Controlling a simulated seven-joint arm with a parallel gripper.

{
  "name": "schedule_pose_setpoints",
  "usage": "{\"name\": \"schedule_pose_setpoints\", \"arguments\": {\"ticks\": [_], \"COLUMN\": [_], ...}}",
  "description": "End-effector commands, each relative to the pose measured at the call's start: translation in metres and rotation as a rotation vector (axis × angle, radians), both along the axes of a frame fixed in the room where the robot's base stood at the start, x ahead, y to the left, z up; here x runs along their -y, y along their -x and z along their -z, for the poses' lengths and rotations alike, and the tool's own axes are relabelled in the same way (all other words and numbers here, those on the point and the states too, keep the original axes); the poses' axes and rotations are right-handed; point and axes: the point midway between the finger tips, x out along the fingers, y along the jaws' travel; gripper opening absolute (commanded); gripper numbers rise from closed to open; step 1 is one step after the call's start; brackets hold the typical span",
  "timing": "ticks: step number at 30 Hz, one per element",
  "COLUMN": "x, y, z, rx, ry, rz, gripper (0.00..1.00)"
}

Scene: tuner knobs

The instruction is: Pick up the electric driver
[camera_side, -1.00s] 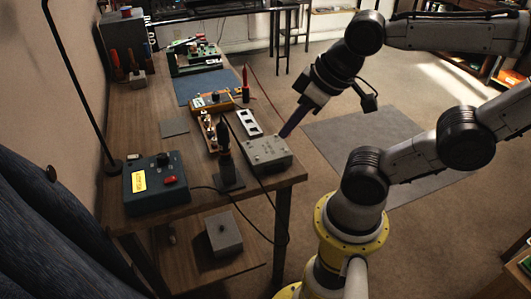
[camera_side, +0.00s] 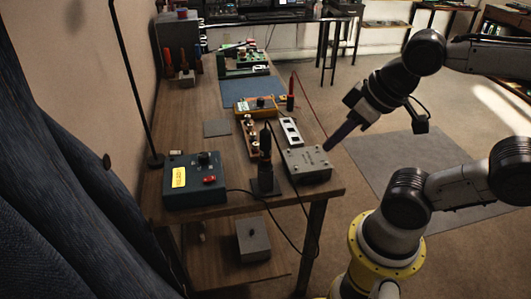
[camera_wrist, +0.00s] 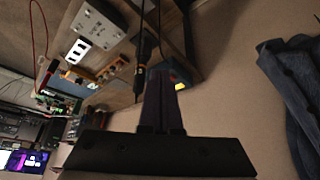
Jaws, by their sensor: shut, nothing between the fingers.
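The electric driver (camera_side: 265,145) looks to be the dark upright tool in a small black stand (camera_side: 265,184) near the table's front edge, with a dark cord close by. In the wrist view a black tool with an orange band (camera_wrist: 141,60), probably the driver, shows just beyond my fingertips. My gripper (camera_side: 328,148) points down and left beside the grey metal box, to the right of the driver and apart from it. In the wrist view its long dark fingers (camera_wrist: 162,75) are together and hold nothing.
The grey box (camera_side: 307,165) stands between my gripper and the driver in the side view. A blue box with a red knob (camera_side: 195,180) stands left of the driver. A white slotted strip (camera_side: 290,131) and an orange meter (camera_side: 255,107) lie behind. A tall lamp pole (camera_side: 133,80) rises at left.

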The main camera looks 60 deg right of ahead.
Motion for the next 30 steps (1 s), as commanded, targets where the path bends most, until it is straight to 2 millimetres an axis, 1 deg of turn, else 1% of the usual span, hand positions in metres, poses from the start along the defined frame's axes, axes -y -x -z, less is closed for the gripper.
{"name": "schedule_pose_setpoints", "arguments": {"ticks": [4, 5, 6, 14, 15, 17, 26, 29, 30], "x": [0.0, 0.0, 0.0, 0.0, 0.0, 0.0, 0.0, 0.0, 0.0], "y": [0.0, 0.0, 0.0, 0.0, 0.0, 0.0, 0.0, 0.0008, 0.0016], "z": [0.0, 0.0, 0.0, 0.0, 0.0, 0.0, 0.0, 0.0003, 0.0005], "rx": [0.0, 0.0, 0.0, 0.0, 0.0, 0.0, 0.0, -0.004, -0.008], "ry": [0.0, 0.0, 0.0, 0.0, 0.0, 0.0, 0.005, 0.036, 0.059], "rz": [0.0, 0.0, 0.0, 0.0, 0.0, 0.0, -0.009, -0.067, -0.112], "gripper": [0.0, 0.04, 0.11, 0.58, 0.65, 0.74, 0.74, 0.74, 0.74]}}
